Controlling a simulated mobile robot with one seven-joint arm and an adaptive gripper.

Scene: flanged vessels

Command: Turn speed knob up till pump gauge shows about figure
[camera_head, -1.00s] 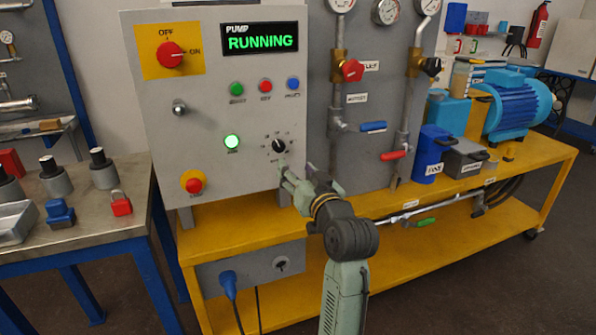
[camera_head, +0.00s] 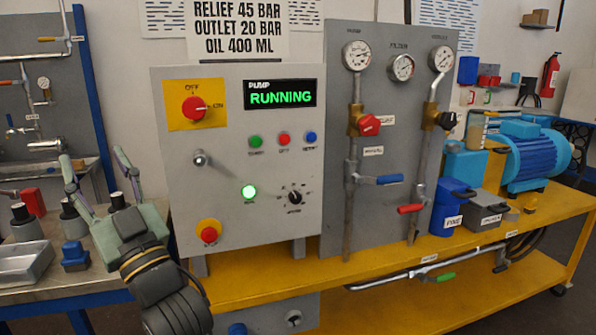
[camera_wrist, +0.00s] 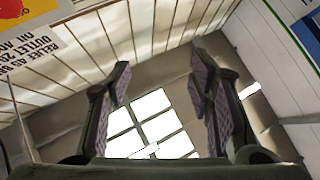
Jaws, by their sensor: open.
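The speed knob (camera_head: 295,197) is a small black dial with a white mark, low on the right of the grey control panel (camera_head: 245,170). The pump gauge (camera_head: 357,56) is a round white dial at the top left of the gauge board; its needle is too small to read. The pump display (camera_head: 279,93) reads RUNNING in green. My gripper (camera_head: 92,168) is open and empty, pointing up in front of the left bench, left of the panel and well away from the knob. In the wrist view the open fingers (camera_wrist: 160,100) have only ceiling and windows between them.
A sign (camera_head: 240,27) above reads relief 45 bar, outlet 20 bar, oil 400 ml. Pipes with valve handles stand right of the panel.

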